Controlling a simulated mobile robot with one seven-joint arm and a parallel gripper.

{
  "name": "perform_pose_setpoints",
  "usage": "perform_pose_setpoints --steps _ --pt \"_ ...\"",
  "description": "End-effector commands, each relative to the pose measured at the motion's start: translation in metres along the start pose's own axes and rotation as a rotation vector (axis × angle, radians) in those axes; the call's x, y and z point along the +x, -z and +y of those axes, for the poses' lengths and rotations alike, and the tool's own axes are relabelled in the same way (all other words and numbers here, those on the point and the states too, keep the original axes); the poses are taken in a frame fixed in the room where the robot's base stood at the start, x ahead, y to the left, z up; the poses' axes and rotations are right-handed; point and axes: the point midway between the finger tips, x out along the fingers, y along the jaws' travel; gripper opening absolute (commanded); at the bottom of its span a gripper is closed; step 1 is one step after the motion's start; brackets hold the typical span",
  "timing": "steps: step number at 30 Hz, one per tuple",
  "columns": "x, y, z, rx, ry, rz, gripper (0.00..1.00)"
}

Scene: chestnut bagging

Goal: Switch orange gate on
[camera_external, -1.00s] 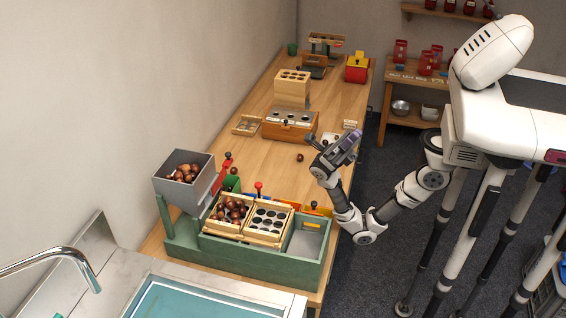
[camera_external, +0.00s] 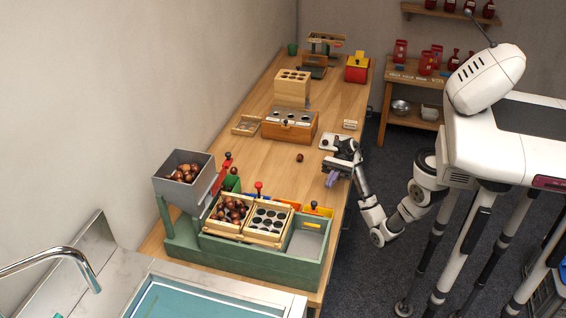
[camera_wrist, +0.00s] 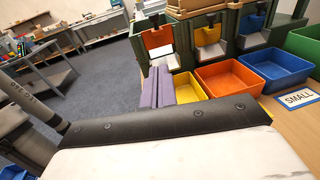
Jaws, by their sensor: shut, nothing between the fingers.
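The orange gate (camera_wrist: 157,38) is an orange plate at the left of a row of gates on the green sorter, in the wrist view. A dark knob (camera_wrist: 154,17) shows at its top. A yellow gate (camera_wrist: 207,36) and a blue gate (camera_wrist: 250,24) stand to its right. My gripper (camera_wrist: 160,78) has purple fingers, shut and empty, pointing toward the sorter below the orange gate. In the external view my gripper (camera_external: 332,180) is over the table's right edge, apart from the green sorter (camera_external: 250,258). The orange gate's front is hidden there.
Below the gates stand a yellow bin (camera_wrist: 187,88), an orange bin (camera_wrist: 230,78), a blue bin (camera_wrist: 274,63) and a green bin (camera_wrist: 306,43). A SMALL label (camera_wrist: 298,97) lies before them. A single chestnut (camera_external: 299,157) lies on the table (camera_external: 262,165).

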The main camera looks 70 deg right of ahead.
Motion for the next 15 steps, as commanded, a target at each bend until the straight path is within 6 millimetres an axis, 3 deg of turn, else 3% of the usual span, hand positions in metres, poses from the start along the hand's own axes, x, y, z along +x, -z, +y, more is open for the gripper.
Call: perform_pose_setpoints --steps 4,15 --pt "0.021 -0.006 0.001 0.002 -0.007 -0.002 0.00" --pt "0.041 -0.006 0.000 0.000 -0.007 -0.005 0.00"
